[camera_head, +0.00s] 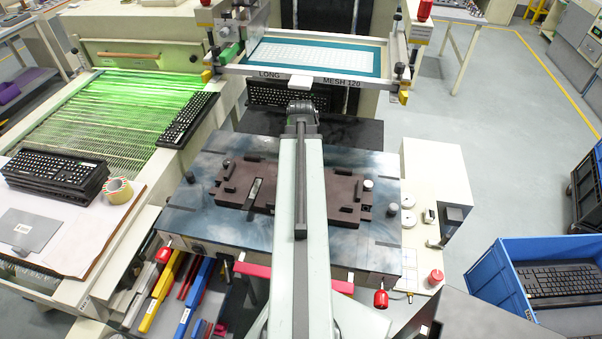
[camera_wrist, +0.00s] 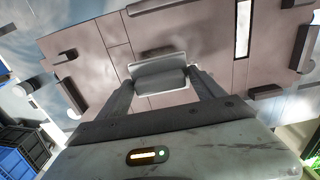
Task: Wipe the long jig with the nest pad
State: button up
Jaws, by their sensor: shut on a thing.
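The long jig (camera_head: 232,178) is a brown plate with raised blocks and a pale slot, lying on the blue-grey machine bed (camera_head: 190,222). My arm crosses over it in the head view and hides its middle. The jig also fills much of the wrist view (camera_wrist: 95,62). My gripper (camera_wrist: 160,88) is shut on a pale grey pad (camera_wrist: 160,78), taken as the nest pad, held between the two fingertips. The pad is over the jig's face; I cannot tell whether it touches. The gripper and pad are hidden in the head view.
The screen frame (camera_head: 375,60), marked LONG MESH 120, stands behind the jig. Stacked keyboards (camera_head: 52,172) and a tape roll (camera_head: 118,190) are at left. A blue bin (camera_head: 500,285) holding a keyboard is at right.

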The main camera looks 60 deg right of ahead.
jog(key=shift+r+p, duration=0.95)
jog(key=shift+r, duration=0.5)
notch_tip(320, 180, up, 3)
jog(key=p, duration=0.3)
jog(key=shift+r, duration=0.15)
jog(key=shift+f, duration=0.25)
